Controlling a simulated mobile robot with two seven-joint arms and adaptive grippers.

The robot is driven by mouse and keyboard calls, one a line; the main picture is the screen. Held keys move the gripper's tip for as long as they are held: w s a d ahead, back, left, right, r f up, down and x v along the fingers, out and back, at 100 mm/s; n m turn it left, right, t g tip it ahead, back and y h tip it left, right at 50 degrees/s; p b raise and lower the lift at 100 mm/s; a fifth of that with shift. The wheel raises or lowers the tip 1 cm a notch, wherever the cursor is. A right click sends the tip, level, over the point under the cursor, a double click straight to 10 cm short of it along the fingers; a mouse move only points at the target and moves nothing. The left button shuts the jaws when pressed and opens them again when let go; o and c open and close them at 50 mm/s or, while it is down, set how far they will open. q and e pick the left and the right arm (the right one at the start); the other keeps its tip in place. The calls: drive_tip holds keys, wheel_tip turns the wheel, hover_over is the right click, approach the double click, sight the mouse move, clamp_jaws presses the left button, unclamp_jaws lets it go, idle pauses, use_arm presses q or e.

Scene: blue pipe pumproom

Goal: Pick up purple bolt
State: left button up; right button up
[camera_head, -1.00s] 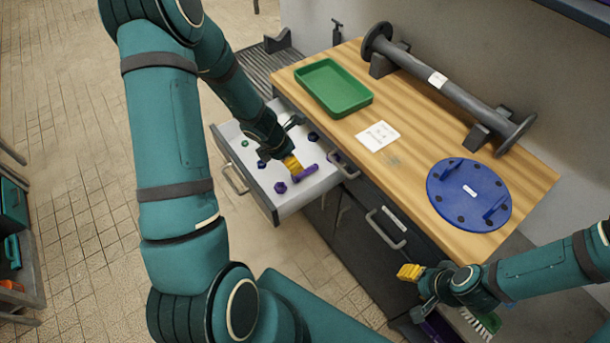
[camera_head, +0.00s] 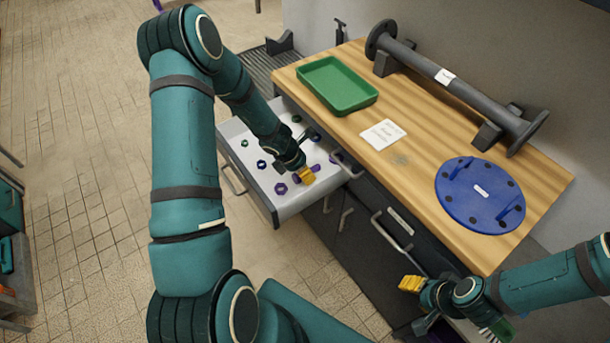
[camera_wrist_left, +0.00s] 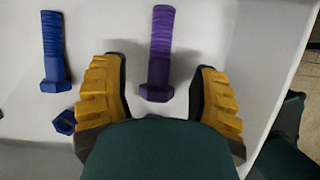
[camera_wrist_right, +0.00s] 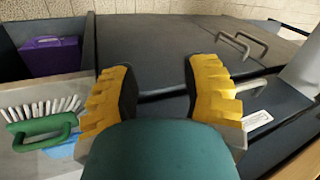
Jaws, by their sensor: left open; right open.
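The purple bolt (camera_wrist_left: 159,50) lies in the open white drawer, its head toward my left gripper in the left wrist view. In the head view the purple bolt (camera_head: 313,168) is partly hidden by my left gripper (camera_head: 306,174). In the left wrist view my left gripper (camera_wrist_left: 158,95) is open, with the bolt's head between its yellow fingers; I cannot tell the height gap. My right gripper (camera_head: 410,284) is open and empty, beside the workbench's front; it also shows in the right wrist view (camera_wrist_right: 160,90).
A blue bolt (camera_wrist_left: 54,50) lies left of the purple one. Several nuts lie in the drawer (camera_head: 262,200). The bench carries a green tray (camera_head: 338,86), a blue flange (camera_head: 478,195) and a grey pipe (camera_head: 450,80). A green brush (camera_wrist_right: 45,130) and purple box (camera_wrist_right: 50,56) are near my right gripper.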

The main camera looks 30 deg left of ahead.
use_arm(q)
drive_tip(key=x, duration=0.3)
drive_tip(key=shift+a+b, duration=0.1)
drive_tip(key=shift+b, duration=0.3)
drive_tip(key=shift+r, duration=0.1)
clamp_jaws()
